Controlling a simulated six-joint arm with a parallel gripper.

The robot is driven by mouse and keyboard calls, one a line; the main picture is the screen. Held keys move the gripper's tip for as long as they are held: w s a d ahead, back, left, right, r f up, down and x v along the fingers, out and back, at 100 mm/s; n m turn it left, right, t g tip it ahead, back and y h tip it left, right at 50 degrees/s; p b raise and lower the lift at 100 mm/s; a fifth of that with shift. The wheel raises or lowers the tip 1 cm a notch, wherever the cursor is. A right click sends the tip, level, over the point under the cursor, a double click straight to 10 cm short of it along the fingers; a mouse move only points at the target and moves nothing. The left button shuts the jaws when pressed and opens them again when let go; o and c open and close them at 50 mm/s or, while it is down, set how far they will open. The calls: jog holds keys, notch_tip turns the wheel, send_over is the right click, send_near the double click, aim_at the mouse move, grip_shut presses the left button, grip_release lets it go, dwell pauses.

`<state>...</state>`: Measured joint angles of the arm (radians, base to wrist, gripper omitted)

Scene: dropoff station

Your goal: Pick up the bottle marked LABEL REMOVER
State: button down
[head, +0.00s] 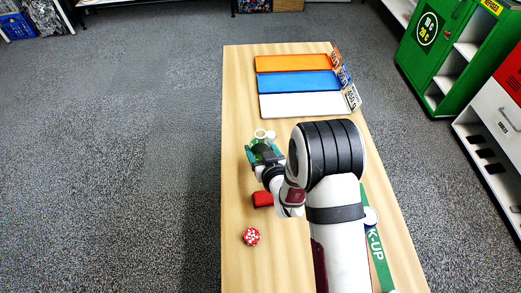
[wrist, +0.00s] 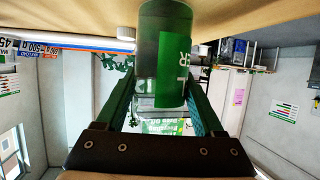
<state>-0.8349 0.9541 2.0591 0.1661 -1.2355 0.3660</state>
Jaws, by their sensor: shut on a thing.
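A green bottle (wrist: 160,45) stands between the fingers of my gripper (wrist: 165,85) in the wrist view, which looks upside down. My gripper hides most of the bottle there. I cannot tell whether its base touches the table.
Orange (head: 290,63), blue (head: 300,83) and white (head: 300,105) trays lie at the table's far end, with small signs at their right. A red object (head: 262,199) and a red-and-white round thing (head: 251,236) lie nearer. A green strip (head: 376,245) runs along the right.

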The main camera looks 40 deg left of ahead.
aim_at(263, 144)
jog(key=shift+r, duration=0.1)
jog(key=shift+r, duration=0.55)
notch_tip(263, 144, up, 3)
jog(key=shift+f, duration=0.15)
jog(key=w+d+r, duration=0.4)
jog(key=d+r, duration=0.3)
jog(key=d, duration=0.4)
jog(key=shift+w, duration=0.1)
dwell(0.5)
